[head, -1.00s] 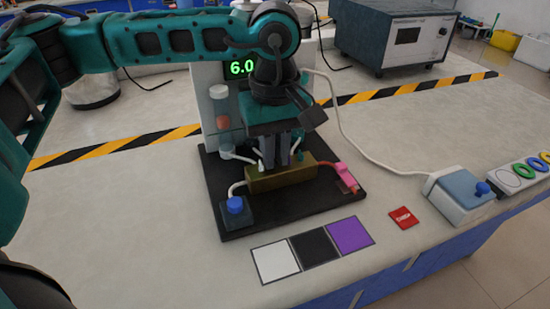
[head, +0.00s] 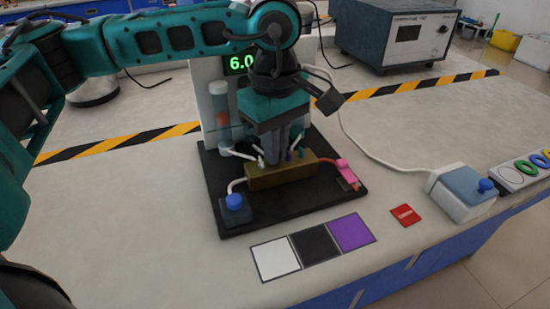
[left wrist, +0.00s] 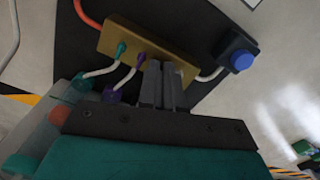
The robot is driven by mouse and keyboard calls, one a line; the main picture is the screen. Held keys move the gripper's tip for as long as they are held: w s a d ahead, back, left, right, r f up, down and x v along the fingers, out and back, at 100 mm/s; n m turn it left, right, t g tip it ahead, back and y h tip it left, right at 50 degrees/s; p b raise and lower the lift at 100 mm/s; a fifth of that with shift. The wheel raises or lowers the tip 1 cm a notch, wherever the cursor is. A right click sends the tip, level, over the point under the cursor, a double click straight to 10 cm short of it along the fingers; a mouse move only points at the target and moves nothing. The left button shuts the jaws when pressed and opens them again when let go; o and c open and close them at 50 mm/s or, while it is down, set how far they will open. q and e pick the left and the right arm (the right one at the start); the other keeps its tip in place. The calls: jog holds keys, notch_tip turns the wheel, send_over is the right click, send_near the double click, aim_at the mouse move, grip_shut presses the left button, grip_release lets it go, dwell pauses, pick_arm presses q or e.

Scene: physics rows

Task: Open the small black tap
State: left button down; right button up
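The brass block (head: 283,173) sits on a black base plate and also shows in the left wrist view (left wrist: 135,42). A teal tap (left wrist: 122,48) and a purple tap (left wrist: 140,58) stand on it with thin tubes. A pale tap (left wrist: 179,72) is partly visible beside the fingers. I cannot make out the small black tap; the fingers cover that part of the block. My left gripper (head: 276,155) points down just behind the block, its fingers (left wrist: 163,85) close together with a narrow gap. Whether anything is between them is hidden. My right gripper is out of view.
A blue-knobbed box (head: 235,210) stands at the plate's front left, a pink clip (head: 346,172) at its right. A clear column (head: 220,110) and a 6.0 display (head: 240,64) stand behind. White, black and purple squares (head: 313,245) lie in front. A blue-buttoned box (head: 466,192) is right.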

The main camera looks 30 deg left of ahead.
pick_arm(q)
jog(key=n, duration=0.3)
jog(key=shift+f+n+b, duration=0.1)
jog(key=shift+n+b, duration=0.35)
jog(key=shift+n, duration=0.55)
jog(key=n, duration=0.2)
jog(key=shift+n, duration=0.3)
jog(key=shift+n+b, duration=0.3)
jog(key=shift+n, duration=1)
